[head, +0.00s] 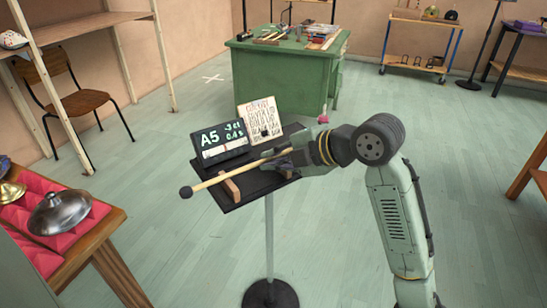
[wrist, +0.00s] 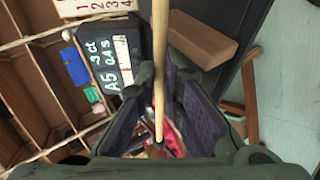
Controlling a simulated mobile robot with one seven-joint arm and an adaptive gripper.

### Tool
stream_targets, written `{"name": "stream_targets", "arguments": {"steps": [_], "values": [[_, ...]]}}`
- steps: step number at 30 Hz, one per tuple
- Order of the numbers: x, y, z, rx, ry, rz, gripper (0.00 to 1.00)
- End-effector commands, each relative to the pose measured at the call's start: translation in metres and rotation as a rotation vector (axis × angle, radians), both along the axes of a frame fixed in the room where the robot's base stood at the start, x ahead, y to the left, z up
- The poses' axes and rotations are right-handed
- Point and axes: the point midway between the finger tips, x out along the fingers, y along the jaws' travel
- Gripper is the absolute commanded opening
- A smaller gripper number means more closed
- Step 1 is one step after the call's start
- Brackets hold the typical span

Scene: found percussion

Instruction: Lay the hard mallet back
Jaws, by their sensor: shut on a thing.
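The hard mallet (head: 230,175) has a pale wooden stick and a dark round head at its left end. My gripper (head: 284,163) is shut on its stick, right of the middle of the black stand tray (head: 254,190). The stick lies across the tray, the head sticking out past its left edge. A wooden rest (head: 229,189) stands under the stick; I cannot tell whether they touch. My fingers partly hide the tray's right side.
A dark "A5" sign (head: 220,143) and a written card (head: 260,120) stand at the tray's back. A table with metal bells on red padding (head: 60,215) is at the left. A green desk (head: 285,75) stands behind. Floor around the stand is clear.

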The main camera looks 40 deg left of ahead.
Motion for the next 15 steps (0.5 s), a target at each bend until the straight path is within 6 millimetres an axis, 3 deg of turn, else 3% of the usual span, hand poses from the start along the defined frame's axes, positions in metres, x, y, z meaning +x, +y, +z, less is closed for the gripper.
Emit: {"name": "stream_targets", "arguments": {"steps": [15], "values": [[0.0006, -0.0003, -0.0068, -0.001, 0.001, -0.002, 0.0]]}}
